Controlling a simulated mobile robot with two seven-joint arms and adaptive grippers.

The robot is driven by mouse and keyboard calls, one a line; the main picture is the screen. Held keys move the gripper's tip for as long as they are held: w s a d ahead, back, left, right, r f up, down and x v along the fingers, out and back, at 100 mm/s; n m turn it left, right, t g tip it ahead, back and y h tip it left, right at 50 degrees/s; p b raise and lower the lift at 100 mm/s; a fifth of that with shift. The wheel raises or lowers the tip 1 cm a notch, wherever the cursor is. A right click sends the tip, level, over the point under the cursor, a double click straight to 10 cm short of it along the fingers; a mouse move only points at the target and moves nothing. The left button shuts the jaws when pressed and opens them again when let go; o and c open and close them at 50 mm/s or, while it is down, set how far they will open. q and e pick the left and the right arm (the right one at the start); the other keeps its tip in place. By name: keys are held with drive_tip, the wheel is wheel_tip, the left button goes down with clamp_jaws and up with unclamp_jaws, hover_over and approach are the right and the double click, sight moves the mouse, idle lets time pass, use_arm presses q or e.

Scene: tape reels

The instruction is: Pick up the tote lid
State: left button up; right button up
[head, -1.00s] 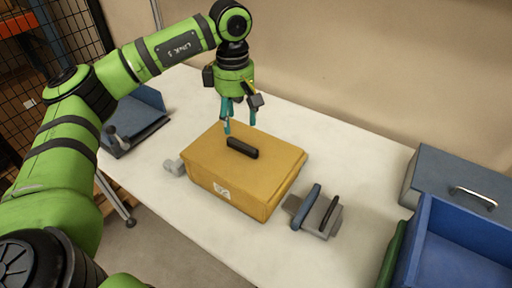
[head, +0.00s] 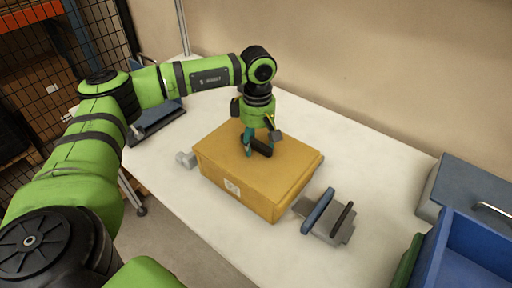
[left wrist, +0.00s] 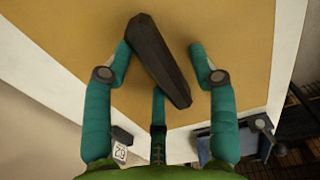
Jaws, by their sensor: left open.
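The yellow tote lid (head: 222,150) lies on top of the yellow tote (head: 250,197) on the white table. A black bar handle (head: 262,154) stands on the lid, partly hidden by my left gripper (head: 257,149) in the head view. My left gripper points down at the handle with its teal fingers open. In the left wrist view, the handle (left wrist: 158,62) lies slantwise between the spread fingers. One end is close to the left fingertip, with a clear gap on the right. My right gripper is not in view.
A grey holder (head: 337,228) with blue and black upright pieces stands right of the tote. A blue bin (head: 475,255) and a grey-blue box (head: 470,190) are at the right. A dark blue tray (head: 160,122) is at the left. The wall bounds the table's back.

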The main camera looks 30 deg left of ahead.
use_arm(q)
clamp_jaws()
